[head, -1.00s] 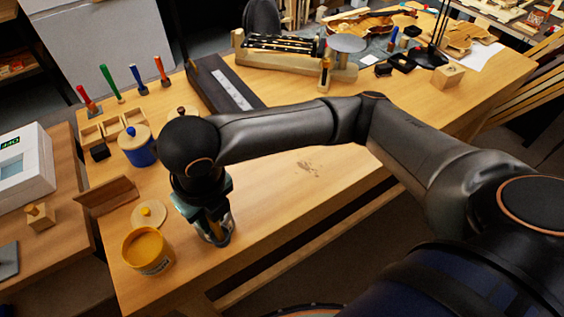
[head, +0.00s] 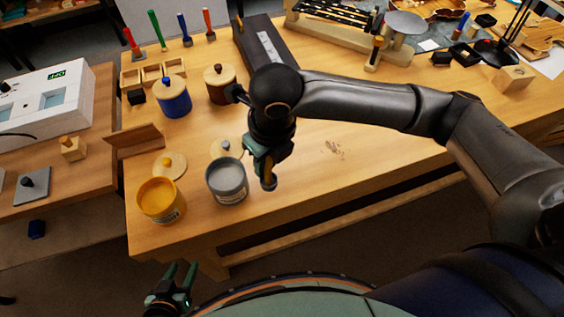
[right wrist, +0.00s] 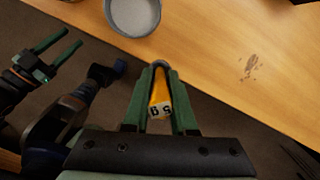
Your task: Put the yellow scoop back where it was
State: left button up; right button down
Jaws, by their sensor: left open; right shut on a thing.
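My right gripper (head: 264,168) is shut on the yellow scoop (right wrist: 160,92), held in the air just right of the open grey jar (head: 227,181). In the right wrist view the scoop's yellow handle, with a white label bearing black marks, lies between the green fingers; its far end looks grey. The grey jar (right wrist: 134,14) shows at the top there, apart from the scoop. An open yellow jar (head: 160,200) stands left of the grey jar. My left gripper (head: 181,272) is open and empty, low in front of the bench.
Wooden lids (head: 170,165) lie behind the open jars. Closed blue (head: 174,99) and brown (head: 218,90) jars stand further back. Red, green, blue and orange-handled tools (head: 183,28) stand upright at the back left. A wooden board (head: 135,138) is at the left edge. The bench's right middle is clear.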

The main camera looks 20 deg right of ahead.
jog(key=shift+w+d+f, duration=0.75)
jog(key=shift+w+f, duration=0.05)
jog(key=shift+f, duration=0.8)
jog(key=shift+w+d+f, duration=0.7)
jog(key=shift+w+f, duration=0.1)
jog(key=shift+f, duration=0.8)
jog(key=shift+w+d+f, duration=0.75)
jog(key=shift+w+f, duration=0.05)
jog(key=shift+f, duration=0.8)
jog(key=shift+f, duration=0.2)
jog(key=c, duration=0.7)
grip_release()
jog(key=shift+c, duration=0.2)
notch_tip(320, 180, up, 12)
jog(key=s, duration=0.1)
jog(key=shift+s+d+r+p, duration=0.15)
jog(key=shift+s+d+p, duration=0.15)
jog(key=shift+d+p, duration=0.15)
